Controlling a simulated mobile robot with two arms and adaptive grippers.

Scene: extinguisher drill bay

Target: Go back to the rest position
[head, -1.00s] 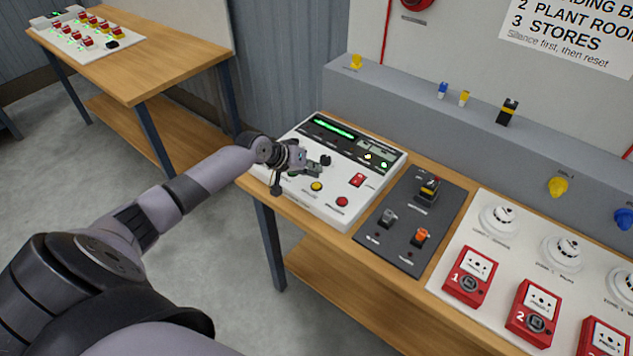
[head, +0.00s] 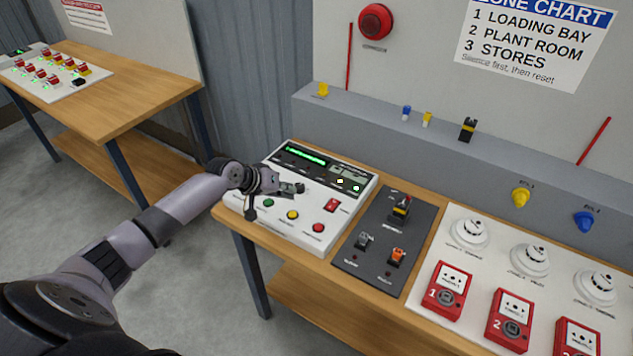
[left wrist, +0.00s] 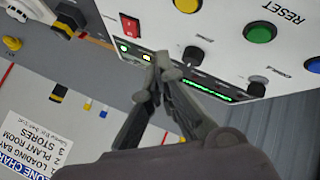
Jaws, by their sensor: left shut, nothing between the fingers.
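My left gripper (head: 296,188) is shut and empty. It is over the white control panel (head: 257,222) on the workbench, above the green (head: 268,202) and yellow (head: 292,214) buttons in the head view. In the left wrist view its two fingers (left wrist: 163,68) meet at the tips, in front of the panel face. I cannot tell whether the tips touch the panel. A dark knob lies close to the tips. The right gripper is in neither view.
Right of the panel are a dark switch plate (head: 376,270) and a white board (head: 440,226) with detectors and red call points (head: 447,290). A grey ledge (head: 350,115) runs behind. Another table (head: 120,100) stands left, with open floor between.

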